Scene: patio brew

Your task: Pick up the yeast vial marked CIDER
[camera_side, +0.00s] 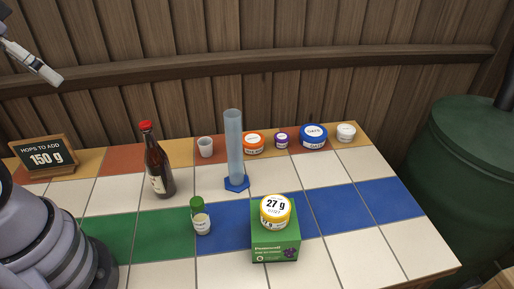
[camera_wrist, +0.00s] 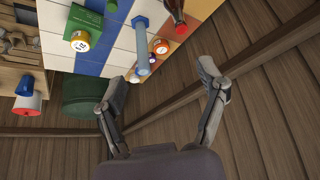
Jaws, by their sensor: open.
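A small vial (camera_side: 201,219) with a green cap and pale label stands upright on the tiled table, on the blue band. Its label is too small to read, so I cannot tell if it says CIDER. In the wrist view, a green cap (camera_wrist: 112,5) at the top edge looks like the same vial, mostly cut off. My gripper (camera_wrist: 162,72) is open and empty, with its fingers wide apart. It is high above and well away from the vial. In the side view only a part of it shows at the upper left.
A blue measuring cylinder (camera_side: 234,150) and a dark red-capped bottle (camera_side: 158,170) stand near the vial. A yellow-lidded 27 g jar (camera_side: 276,212) sits on a green box (camera_side: 275,246). Several small tubs line the back. A sign (camera_side: 46,157) reads 150 g.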

